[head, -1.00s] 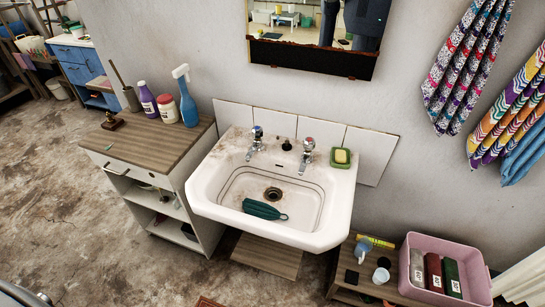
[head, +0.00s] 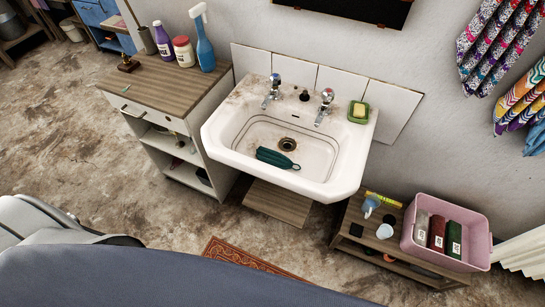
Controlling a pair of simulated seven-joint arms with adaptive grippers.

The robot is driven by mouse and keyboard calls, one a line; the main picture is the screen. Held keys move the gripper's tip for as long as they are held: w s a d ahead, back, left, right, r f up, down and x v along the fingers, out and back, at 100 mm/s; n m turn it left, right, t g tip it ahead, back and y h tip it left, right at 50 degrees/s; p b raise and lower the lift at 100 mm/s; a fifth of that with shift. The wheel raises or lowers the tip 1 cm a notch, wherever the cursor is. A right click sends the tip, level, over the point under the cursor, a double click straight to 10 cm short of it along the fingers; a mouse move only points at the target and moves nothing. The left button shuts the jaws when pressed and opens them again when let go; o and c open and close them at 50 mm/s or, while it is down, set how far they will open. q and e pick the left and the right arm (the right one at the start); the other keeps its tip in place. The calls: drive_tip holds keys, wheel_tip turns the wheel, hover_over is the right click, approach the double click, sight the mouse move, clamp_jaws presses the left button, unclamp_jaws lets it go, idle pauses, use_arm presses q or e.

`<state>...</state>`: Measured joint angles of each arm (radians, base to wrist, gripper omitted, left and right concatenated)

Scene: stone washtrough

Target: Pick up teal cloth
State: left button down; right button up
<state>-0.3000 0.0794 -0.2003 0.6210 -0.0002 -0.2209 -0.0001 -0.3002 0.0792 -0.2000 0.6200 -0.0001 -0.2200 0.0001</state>
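The teal cloth (head: 277,158) lies folded in the basin of the white sink (head: 221,135), in front of the drain. It looks like a flat strip with a small loop at its right end. Neither of my grippers shows in the head view. Nothing covers the cloth.
Left of the sink, a wood-topped cabinet (head: 160,87) carries a blue spray bottle (head: 205,47) and other bottles. A soap dish (head: 358,112) sits on the sink's right rim. A pink bin (head: 481,240) stands on a low shelf at right. A patterned rug (head: 243,258) lies in front.

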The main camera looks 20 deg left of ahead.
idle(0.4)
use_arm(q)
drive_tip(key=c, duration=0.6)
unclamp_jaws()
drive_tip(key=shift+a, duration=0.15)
